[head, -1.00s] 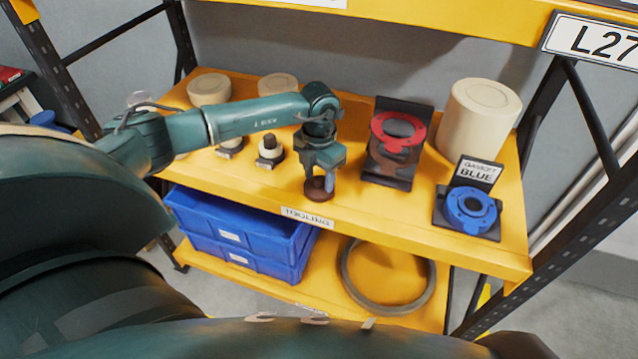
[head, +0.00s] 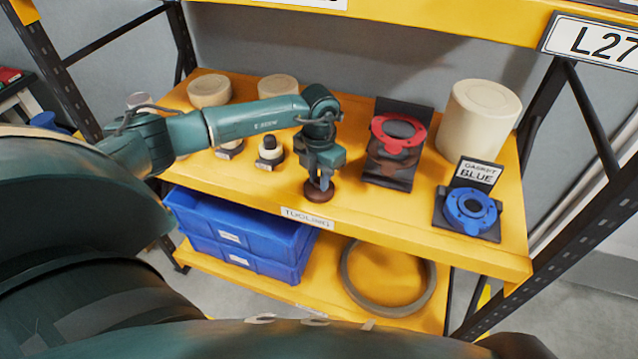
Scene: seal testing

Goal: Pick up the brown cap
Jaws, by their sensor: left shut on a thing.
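The brown cap (head: 319,195) is a small dark-brown round piece at the front edge of the yellow shelf, just above the TOOLING label. My left gripper (head: 319,181) points down from above and is shut on the cap's upper part. The cap's wide base shows below the fingers, at or very close to the shelf surface; I cannot tell whether it is touching. My right gripper is not in view.
Right of the gripper is a black stand with a red gasket (head: 398,132), then a blue gasket (head: 471,210) on its stand and a cream cylinder (head: 478,118). Left are small black-and-white fittings (head: 270,150). Blue bins (head: 240,228) and a ring (head: 388,309) sit below.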

